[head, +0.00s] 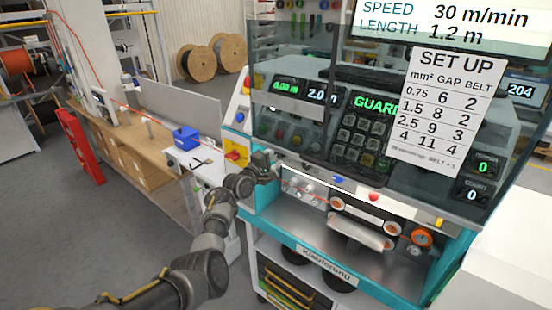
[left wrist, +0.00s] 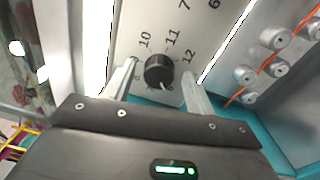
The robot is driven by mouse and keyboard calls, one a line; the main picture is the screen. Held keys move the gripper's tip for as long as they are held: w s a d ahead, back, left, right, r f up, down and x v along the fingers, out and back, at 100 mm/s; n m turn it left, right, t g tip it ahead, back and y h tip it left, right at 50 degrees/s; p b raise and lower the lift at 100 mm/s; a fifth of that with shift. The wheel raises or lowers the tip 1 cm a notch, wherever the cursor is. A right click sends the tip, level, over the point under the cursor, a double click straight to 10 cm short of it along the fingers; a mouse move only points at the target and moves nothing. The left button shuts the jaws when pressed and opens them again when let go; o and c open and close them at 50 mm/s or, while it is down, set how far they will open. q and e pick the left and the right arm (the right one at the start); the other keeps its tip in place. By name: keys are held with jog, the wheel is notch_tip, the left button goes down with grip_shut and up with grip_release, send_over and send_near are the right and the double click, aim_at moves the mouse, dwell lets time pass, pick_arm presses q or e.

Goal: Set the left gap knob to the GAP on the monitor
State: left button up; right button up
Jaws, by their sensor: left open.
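The black gap knob (left wrist: 158,70) shows in the left wrist view on a pale panel marked 10, 11 and 12, with 6 and 7 at the top edge. A white mark shows on its lower right side. My left gripper (left wrist: 160,74) is open, with one finger on each side of the knob; I cannot tell whether they touch it. In the head view my left gripper (head: 264,166) is at the machine's left front and hides the knob. The monitor (head: 455,22) shows speed 30 m/min and length 1.2 m; no GAP line is in view. My right gripper is not in view.
A set-up card (head: 447,108) lists mm², gap and belt values. A tinted guard (head: 350,110) covers the front above my left gripper. Rollers with orange cable (left wrist: 274,38) lie right of the panel. A blue bin (head: 186,138) stands on the bench at left.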

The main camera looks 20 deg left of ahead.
pick_arm(q)
jog(key=shift+s+a+f, duration=0.15)
jog(key=shift+s+a, duration=0.1)
jog(key=shift+s, duration=0.3)
jog(key=b+v, duration=0.2)
jog(key=v, duration=0.7)
jog(key=shift+s+b, duration=0.3)
jog(key=shift+b, duration=0.05)
jog(key=shift+a, duration=0.1)
